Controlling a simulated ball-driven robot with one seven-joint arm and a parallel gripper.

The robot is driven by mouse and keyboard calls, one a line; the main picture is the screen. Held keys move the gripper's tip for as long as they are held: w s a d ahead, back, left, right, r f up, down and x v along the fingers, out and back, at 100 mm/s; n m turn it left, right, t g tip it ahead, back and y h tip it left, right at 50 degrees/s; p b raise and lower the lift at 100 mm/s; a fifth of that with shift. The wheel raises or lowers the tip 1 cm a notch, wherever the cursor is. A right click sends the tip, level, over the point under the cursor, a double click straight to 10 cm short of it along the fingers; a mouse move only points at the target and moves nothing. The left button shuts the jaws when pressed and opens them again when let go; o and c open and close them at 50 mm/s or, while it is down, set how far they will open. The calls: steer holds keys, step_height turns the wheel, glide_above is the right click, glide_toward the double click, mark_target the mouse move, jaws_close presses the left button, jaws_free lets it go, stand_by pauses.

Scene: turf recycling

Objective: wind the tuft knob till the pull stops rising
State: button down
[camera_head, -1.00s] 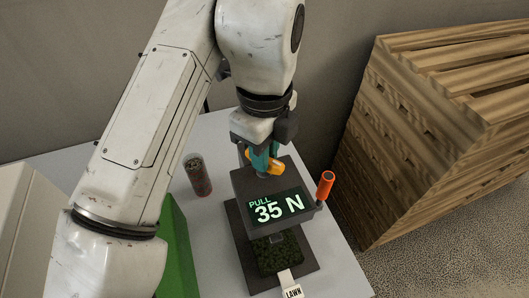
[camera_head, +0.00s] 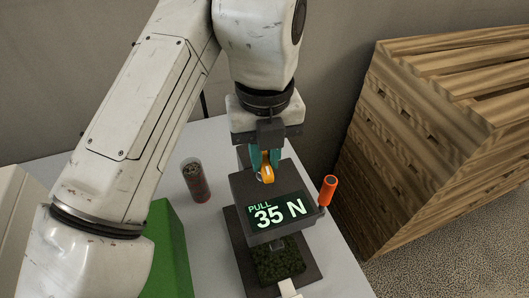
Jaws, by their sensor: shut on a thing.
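The tuft knob (camera_head: 267,175) is orange and sits on top of the dark grey tester (camera_head: 240,187), behind its display. My gripper (camera_head: 265,160) has teal fingers and is shut on the knob from above. The display (camera_head: 280,213) reads PULL 35 N in pale green figures. Below the tester head, a dark green turf piece (camera_head: 277,262) lies on the dark base plate (camera_head: 309,274). A white tag (camera_head: 288,289) at its front is cut off by the picture's lower edge.
An orange-red handle (camera_head: 328,190) stands at the tester's right side. A clear tube with dark fill (camera_head: 195,180) stands on the grey table (camera_head: 217,147) to the left. A green box (camera_head: 165,252) is at lower left. Stacked wooden pallets (camera_head: 440,150) stand on the right.

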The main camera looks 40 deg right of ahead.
mark_target(264, 159)
stand_by(0.4)
steer(key=c, duration=1.1)
jaws_free()
step_height(264, 159, up, 11)
steer(key=p, duration=0.9)
steer(key=shift+f, duration=0.1)
